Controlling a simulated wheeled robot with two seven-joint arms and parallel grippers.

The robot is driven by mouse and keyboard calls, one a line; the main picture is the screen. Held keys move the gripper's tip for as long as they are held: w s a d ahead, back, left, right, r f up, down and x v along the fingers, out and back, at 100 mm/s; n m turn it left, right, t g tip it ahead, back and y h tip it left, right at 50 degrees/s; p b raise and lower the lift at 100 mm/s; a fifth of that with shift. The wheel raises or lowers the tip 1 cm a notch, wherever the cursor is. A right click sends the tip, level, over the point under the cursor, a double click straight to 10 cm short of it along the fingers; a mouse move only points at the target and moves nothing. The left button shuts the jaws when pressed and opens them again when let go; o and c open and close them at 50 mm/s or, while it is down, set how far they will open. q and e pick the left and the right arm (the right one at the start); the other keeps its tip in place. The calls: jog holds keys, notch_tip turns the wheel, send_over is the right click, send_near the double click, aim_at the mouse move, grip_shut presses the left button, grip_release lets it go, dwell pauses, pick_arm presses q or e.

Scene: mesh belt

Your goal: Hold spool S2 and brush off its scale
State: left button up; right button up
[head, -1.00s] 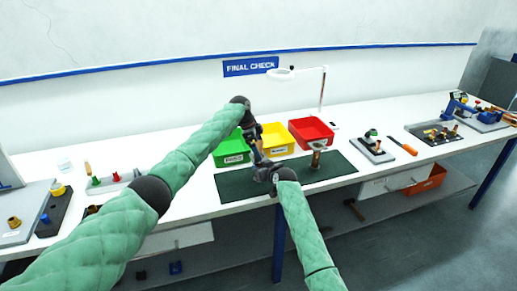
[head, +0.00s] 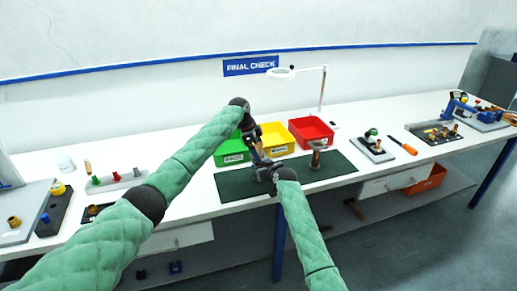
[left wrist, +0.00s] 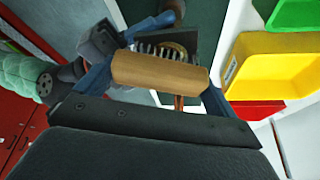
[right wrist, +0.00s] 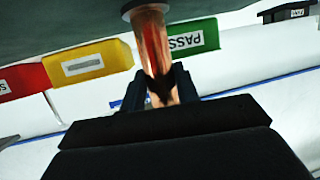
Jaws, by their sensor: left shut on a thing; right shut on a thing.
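My left gripper (head: 254,138) is shut on a brush with a wooden back (left wrist: 160,73), which fills the space between its fingers in the left wrist view. Its dark bristles point toward my right gripper (head: 266,172). My right gripper is shut on the spool (right wrist: 156,50), a copper-coloured shaft with reddish patches and a grey flanged end in the right wrist view. A round brass-coloured end shows just behind the bristles in the left wrist view. The brush is close to the spool; I cannot tell whether they touch. Both grippers are above the dark green mat (head: 235,188).
Green (head: 230,152), yellow (head: 278,147) and red (head: 311,132) bins stand behind the mat. Another spool-like piece (head: 317,154) stands on the mat's right part. A lamp (head: 282,73) rises behind. A fixture (head: 374,148) and an orange-handled tool (head: 409,149) lie to the right.

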pick_arm(q)
jog(key=shift+s, duration=0.5)
jog(key=shift+w+d, duration=0.1)
jog(key=shift+w, duration=0.8)
jog(key=shift+w+f, duration=0.15)
jog(key=shift+w, duration=0.75)
jog(key=shift+s, duration=1.3)
jog(key=shift+s, duration=0.1)
jog(key=shift+s+r, duration=0.2)
jog(key=shift+s, duration=0.2)
jog(key=shift+w, duration=0.7)
jog(key=shift+w, duration=0.15)
